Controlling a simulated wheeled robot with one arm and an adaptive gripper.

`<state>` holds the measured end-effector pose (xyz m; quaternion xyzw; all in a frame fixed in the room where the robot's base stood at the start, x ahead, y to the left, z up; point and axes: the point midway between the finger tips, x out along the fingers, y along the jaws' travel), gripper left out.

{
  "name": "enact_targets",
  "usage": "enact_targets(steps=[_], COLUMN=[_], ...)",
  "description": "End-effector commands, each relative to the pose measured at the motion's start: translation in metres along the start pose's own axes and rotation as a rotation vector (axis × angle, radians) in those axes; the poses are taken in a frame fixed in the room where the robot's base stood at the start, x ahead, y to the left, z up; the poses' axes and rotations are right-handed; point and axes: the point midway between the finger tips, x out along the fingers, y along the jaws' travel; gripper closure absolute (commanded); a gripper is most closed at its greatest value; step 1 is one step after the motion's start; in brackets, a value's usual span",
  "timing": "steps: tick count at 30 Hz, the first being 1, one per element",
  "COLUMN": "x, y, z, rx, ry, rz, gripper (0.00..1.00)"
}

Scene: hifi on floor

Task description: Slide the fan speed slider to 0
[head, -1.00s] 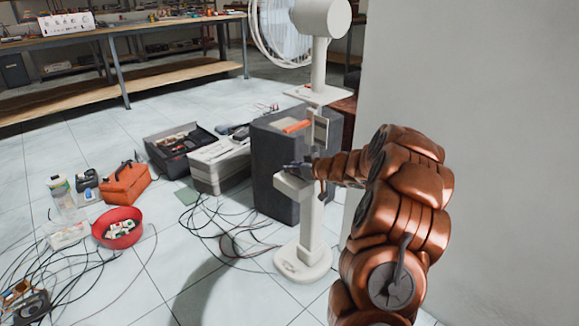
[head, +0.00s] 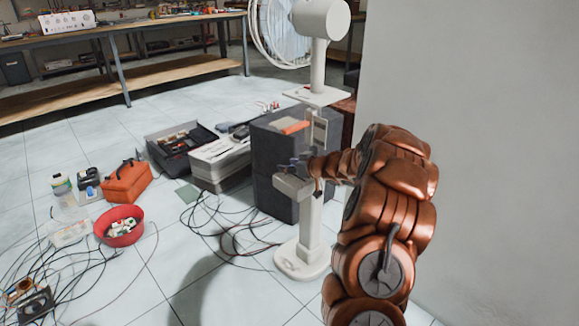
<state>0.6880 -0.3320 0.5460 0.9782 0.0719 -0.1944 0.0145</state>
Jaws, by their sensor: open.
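A white pedestal fan (head: 317,75) stands on the floor on a round base (head: 302,262), with its caged head at the top of the head view. My copper-coloured arm reaches in from the right.
A dark grey cabinet (head: 272,175) stands right behind the column, with an orange item on top. A pale wall (head: 460,150) closes off the right side. Cables (head: 215,222), a red bowl (head: 118,241), an orange bag (head: 127,183) and an open toolbox (head: 181,160) lie to the left.

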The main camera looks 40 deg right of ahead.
Motion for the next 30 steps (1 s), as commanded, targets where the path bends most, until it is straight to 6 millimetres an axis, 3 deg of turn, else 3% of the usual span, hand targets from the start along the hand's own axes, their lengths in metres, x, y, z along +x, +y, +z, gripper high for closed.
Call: enact_targets(steps=[8, 30], x=[-0.006, -0.107], y=[0.001, 0.001], z=[-0.001, 0.000], rx=[-0.001, 0.000], ry=[0.001, 0.001], rz=[0.001, 0.001], gripper=[0.50, 0.50])
